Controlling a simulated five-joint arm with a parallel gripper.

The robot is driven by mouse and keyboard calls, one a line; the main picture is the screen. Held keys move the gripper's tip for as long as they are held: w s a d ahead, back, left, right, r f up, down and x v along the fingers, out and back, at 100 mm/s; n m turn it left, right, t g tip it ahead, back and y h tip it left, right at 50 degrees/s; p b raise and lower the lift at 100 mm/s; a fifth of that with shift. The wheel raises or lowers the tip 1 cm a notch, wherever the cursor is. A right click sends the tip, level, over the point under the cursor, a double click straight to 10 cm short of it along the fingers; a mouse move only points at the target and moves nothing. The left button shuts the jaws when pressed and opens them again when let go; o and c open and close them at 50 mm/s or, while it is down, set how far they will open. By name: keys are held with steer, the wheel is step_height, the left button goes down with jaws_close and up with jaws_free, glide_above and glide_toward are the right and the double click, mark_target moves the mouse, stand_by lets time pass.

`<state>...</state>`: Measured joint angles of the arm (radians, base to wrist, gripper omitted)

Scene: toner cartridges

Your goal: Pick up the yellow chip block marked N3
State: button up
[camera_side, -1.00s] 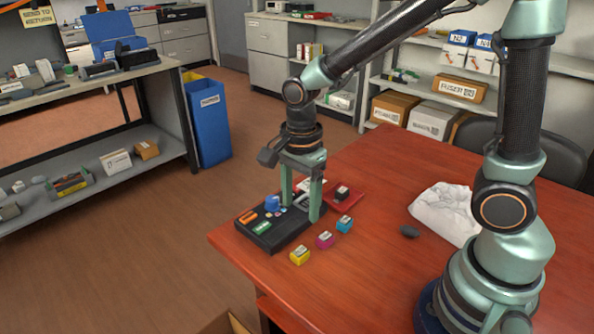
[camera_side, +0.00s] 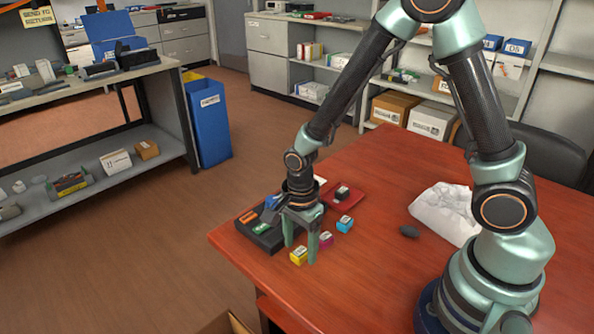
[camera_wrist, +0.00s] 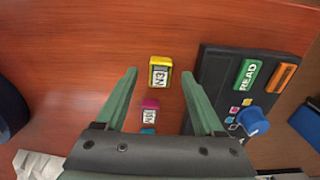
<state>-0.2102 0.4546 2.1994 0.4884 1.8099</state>
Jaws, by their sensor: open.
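The yellow chip block (camera_side: 298,256) stands on the red table near its front left edge. In the wrist view the yellow block (camera_wrist: 159,74) shows a white label reading N3. My gripper (camera_side: 300,249) is open and empty, its fingers pointing down close to the yellow block. In the wrist view the open gripper (camera_wrist: 158,82) has one finger on each side of the line to the block, which lies just beyond the fingertips. I cannot tell the height of the fingertips above the table.
A magenta block (camera_side: 326,239) and a cyan block (camera_side: 345,224) stand close by in a row. A black reader box (camera_side: 262,236) with a blue knob (camera_wrist: 252,121) lies beside them. A red pad (camera_side: 345,201) is behind. Crumpled white cloth (camera_side: 442,212) lies to the right.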

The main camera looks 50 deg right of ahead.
steer(key=shift+f, duration=0.4)
jaws_close()
steer(key=shift+r, duration=0.15)
